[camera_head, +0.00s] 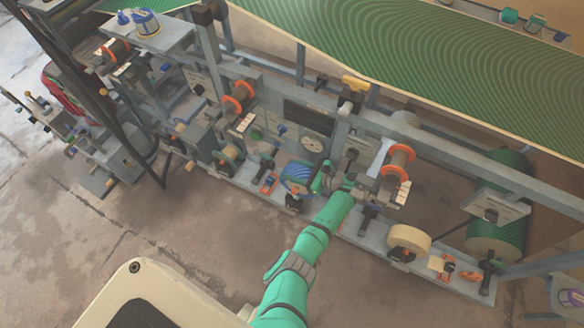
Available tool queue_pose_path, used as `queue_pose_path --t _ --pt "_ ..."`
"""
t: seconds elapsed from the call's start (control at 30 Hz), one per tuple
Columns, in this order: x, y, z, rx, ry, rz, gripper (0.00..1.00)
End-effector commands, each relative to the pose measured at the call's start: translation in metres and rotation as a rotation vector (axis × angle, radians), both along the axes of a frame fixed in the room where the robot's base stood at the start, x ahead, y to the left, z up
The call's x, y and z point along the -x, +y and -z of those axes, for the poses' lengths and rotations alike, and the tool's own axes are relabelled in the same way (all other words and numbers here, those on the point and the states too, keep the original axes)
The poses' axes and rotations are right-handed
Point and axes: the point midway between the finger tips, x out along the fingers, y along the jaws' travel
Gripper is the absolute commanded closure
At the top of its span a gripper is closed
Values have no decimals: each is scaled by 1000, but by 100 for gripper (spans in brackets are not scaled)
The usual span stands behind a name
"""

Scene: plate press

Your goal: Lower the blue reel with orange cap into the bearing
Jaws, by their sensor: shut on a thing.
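A blue reel (297,177) with some green and an orange tint at its edge is at the end of my arm, in the middle of the machine. My gripper (322,182) is shut on it from the right side. The jaws are small and partly hidden by the wrist. The reel is in front of the machine's lower shelf; whether it touches the shelf or a support cannot be told. A dark support (293,203) shows just below the reel and may be the bearing. The orange cap cannot be made out clearly.
Orange-flanged rollers (397,163) and (238,97) sit on the frame left and right of the reel. A cream roll (408,240) stands on the lower right shelf. A green patterned sheet (420,50) spans the top. The floor in front is clear.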

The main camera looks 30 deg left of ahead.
Motion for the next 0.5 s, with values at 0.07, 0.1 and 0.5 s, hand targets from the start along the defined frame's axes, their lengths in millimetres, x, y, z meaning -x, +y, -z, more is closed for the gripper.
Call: queue_pose_path --t 0.07,0.1,0.5 --pt "-1 0 4 -3 -2 1 100" --pt "-2 0 7 -3 0 3 100" --pt "0 2 37 -2 0 -1 100"
